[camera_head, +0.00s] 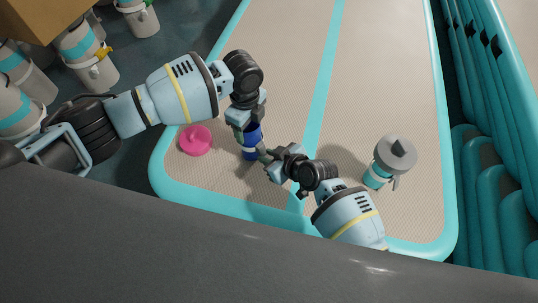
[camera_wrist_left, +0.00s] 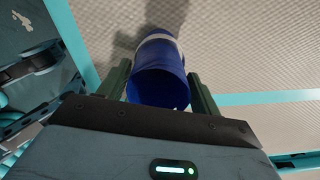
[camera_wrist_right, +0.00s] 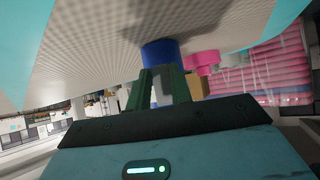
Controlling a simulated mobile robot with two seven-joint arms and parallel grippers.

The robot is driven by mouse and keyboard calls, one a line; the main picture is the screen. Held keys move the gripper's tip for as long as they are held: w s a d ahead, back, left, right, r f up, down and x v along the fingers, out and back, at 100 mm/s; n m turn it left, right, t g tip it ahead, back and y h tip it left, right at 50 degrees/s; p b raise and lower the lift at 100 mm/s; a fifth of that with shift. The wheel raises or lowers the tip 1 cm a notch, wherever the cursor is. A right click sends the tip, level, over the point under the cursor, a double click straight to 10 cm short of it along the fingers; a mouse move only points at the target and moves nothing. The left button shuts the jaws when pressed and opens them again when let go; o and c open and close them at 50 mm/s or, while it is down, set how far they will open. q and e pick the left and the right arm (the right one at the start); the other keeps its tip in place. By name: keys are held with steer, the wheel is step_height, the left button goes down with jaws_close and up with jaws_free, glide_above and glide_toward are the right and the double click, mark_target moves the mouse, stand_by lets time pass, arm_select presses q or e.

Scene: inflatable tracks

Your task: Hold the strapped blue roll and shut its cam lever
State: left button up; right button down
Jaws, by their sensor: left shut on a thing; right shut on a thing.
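The blue roll (camera_head: 251,139) stands on the beige mat, with a pale strap (camera_wrist_left: 160,39) around it in the left wrist view. My left gripper (camera_head: 244,122) is shut on the roll from above, one finger on each side of it in the left wrist view (camera_wrist_left: 160,85). My right gripper (camera_head: 264,154) is low beside the roll's right side. In the right wrist view its fingers (camera_wrist_right: 161,72) are close together in front of the blue roll (camera_wrist_right: 161,52). The cam lever is not clearly visible; the right fingers cover that spot.
A pink round object (camera_head: 195,140) lies left of the roll, and shows beside it in the right wrist view (camera_wrist_right: 204,61). A grey-lidded canister (camera_head: 393,158) stands on the mat at right. Teal tubes (camera_head: 490,170) line the right side. Several canisters stand at upper left.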

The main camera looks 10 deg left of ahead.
steer(key=c, duration=1.2)
jaws_free()
steer(key=shift+c, duration=0.2)
steer(key=v, duration=1.2)
arm_select(q)
steer(key=o, duration=1.3)
step_height(320, 180, up, 12)
